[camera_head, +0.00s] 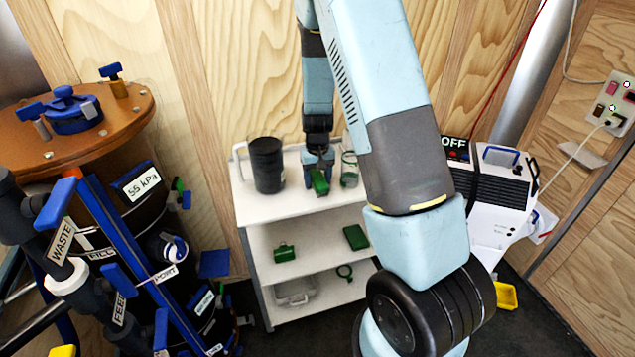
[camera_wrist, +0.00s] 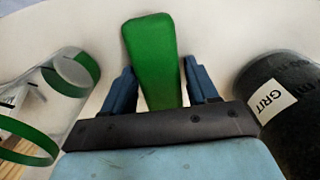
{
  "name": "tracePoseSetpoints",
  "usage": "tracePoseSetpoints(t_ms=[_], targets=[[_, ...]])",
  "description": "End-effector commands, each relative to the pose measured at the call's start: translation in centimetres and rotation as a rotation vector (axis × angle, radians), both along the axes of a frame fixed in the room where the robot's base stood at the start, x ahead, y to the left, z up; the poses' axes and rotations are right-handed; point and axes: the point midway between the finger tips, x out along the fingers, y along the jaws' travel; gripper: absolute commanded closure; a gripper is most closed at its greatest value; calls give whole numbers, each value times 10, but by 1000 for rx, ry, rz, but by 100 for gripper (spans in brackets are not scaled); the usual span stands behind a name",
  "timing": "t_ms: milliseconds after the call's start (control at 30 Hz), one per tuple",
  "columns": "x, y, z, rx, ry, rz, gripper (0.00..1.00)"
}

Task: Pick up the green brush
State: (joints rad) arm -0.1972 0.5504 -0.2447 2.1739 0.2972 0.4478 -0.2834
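The green brush (camera_head: 320,183) lies on the white top shelf of a cart (camera_head: 290,206). In the wrist view the brush (camera_wrist: 153,55) runs away from me, its near end hidden behind my gripper's body. My gripper (camera_head: 318,158) points down at the brush. In the wrist view the blue fingers of my gripper (camera_wrist: 161,85) stand apart, one on each side of the brush, with narrow pale gaps between them and it. It looks open and not closed on the brush.
A black container (camera_head: 267,166) labelled GRIT stands left of the brush in the head view; a clear green-banded jar (camera_head: 349,172) stands close on its right. Lower shelves hold green items (camera_head: 285,253). A tank (camera_head: 95,190) is at left, a white machine (camera_head: 497,195) at right.

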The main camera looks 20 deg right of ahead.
Motion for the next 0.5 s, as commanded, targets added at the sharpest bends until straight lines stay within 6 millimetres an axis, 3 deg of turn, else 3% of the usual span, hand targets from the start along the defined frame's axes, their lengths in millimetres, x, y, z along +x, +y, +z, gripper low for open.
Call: tracePoseSetpoints(t_ms=[500], targets=[[0, 0, 0, 0, 0, 0, 87]])
